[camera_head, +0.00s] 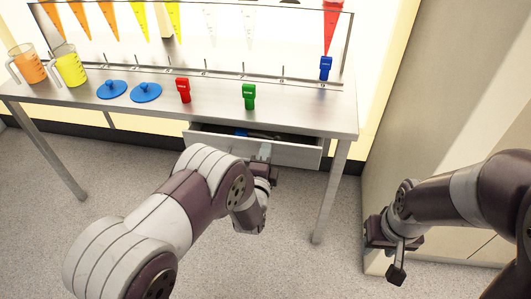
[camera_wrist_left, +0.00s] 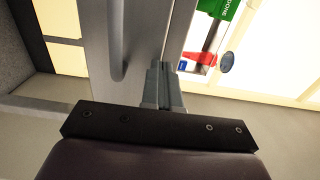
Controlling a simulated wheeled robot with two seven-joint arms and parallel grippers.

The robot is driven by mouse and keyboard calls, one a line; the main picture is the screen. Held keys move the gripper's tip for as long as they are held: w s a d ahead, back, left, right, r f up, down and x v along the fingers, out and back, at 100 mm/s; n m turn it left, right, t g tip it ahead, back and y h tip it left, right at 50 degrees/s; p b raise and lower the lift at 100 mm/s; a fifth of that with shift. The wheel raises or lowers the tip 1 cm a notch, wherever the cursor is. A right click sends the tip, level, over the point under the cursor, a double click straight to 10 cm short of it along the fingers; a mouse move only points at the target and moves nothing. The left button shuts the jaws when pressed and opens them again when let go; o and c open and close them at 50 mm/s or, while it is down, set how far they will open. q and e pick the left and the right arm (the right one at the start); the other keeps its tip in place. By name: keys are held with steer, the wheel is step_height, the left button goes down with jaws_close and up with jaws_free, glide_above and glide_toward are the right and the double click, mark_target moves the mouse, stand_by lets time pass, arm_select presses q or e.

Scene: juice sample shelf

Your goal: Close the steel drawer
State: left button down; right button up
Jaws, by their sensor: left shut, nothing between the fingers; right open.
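The steel drawer (camera_head: 298,154) under the table is partly open. A dark gap and part of its inside show above its front panel, with a blue item (camera_head: 240,132) in it. My left gripper (camera_head: 263,153) is shut and empty at the drawer front. In the left wrist view its fingertips (camera_wrist_left: 160,75) overlap the drawer's grey front panel (camera_wrist_left: 145,30), to the right of the bar handle (camera_wrist_left: 118,40). I cannot tell whether they touch it. My right gripper (camera_head: 396,255) is open and empty, away from the drawer at the right.
The steel table (camera_head: 215,112) carries orange (camera_head: 32,67) and yellow (camera_head: 70,70) jugs, two blue lids (camera_head: 146,92), and red (camera_head: 183,90), green (camera_head: 249,96) and blue (camera_head: 326,67) tags. A rack of coloured cones stands behind. A beige cabinet (camera_head: 420,130) stands right. Floor before the drawer is clear.

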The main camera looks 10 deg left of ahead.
arm_select(q)
steer(key=shift+w, duration=0.3)
steer(key=w, duration=0.2)
steer(key=shift+w+b, duration=0.3)
steer(key=shift+b, duration=0.05)
